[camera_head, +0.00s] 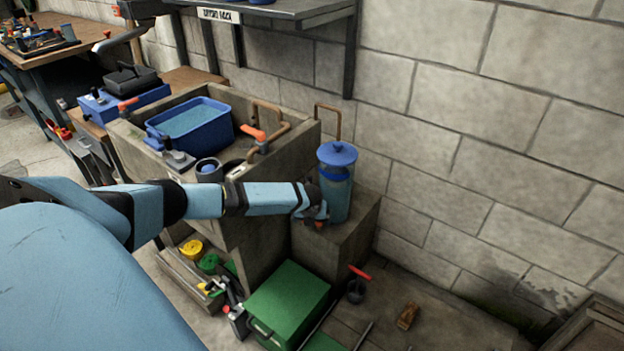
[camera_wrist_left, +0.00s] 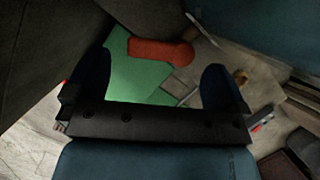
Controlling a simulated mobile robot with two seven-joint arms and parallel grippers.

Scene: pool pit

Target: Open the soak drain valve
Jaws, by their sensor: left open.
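A blue-lidded, translucent blue canister (camera_head: 337,183) stands upright on a concrete ledge against the wall. A small orange-red handle (camera_head: 319,223) sits low at its front, partly hidden by my left gripper (camera_head: 313,210). I take this handle for the soak drain valve. In the left wrist view the orange-red handle (camera_wrist_left: 160,52) lies crosswise ahead of the two dark fingers, within the gap between them. My left gripper (camera_wrist_left: 157,78) is open and holds nothing. Whether a finger touches the handle I cannot tell. My right gripper is not in view.
A concrete sink (camera_head: 290,124) with a blue water-filled tub (camera_head: 192,125) and an orange tap handle (camera_head: 253,133) stands left of the canister. A green box (camera_head: 288,303) and a red-handled post (camera_head: 358,283) are below the ledge. A block wall rises close behind.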

